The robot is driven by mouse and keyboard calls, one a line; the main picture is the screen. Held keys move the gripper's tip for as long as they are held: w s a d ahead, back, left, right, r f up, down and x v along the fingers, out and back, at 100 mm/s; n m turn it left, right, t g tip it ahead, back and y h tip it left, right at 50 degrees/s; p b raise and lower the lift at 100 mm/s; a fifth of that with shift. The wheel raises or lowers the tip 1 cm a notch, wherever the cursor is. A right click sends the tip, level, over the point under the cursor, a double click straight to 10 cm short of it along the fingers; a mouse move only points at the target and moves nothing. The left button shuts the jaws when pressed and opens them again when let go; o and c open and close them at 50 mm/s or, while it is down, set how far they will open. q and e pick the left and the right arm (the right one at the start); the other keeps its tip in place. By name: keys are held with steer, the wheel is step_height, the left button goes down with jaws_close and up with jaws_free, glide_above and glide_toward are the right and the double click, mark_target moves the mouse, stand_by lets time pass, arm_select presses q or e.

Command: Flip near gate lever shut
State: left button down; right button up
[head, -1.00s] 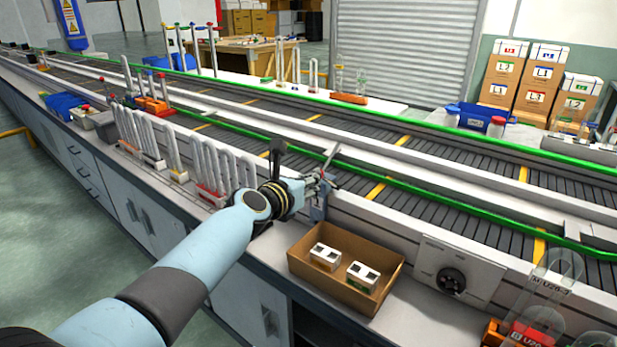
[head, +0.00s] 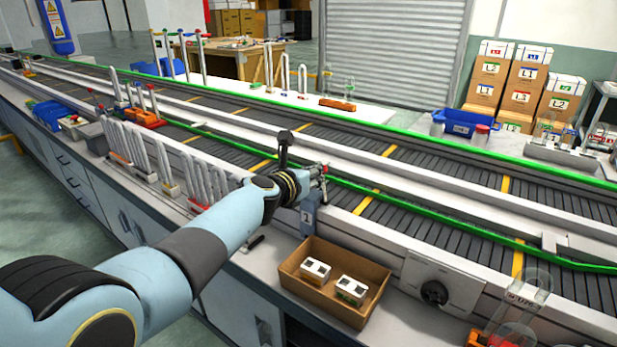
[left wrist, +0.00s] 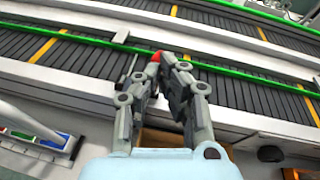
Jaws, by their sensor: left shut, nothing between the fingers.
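In the left wrist view the red tip (left wrist: 155,57) lies right at my fingertips. My left gripper (head: 318,178) is shut and empty, reaching over the bracket at the rail. It also shows in the left wrist view (left wrist: 167,62), its fingertips close together beside the red tip. I cannot tell whether they touch it. Most of the lever is hidden behind the fingers. My right gripper is not in view.
A cardboard box (head: 293,270) with two white blocks stands just right of the bracket. A control panel with a black dial (head: 434,292) is further right. White tube racks (head: 207,186) stand left of my arm. The conveyor (head: 400,211) is clear near the gripper.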

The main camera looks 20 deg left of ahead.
arm_select(q)
steer(key=shift+w+d+r, duration=0.15)
steer(key=shift+w, duration=0.2)
steer(key=shift+r, duration=0.15)
stand_by(0.3)
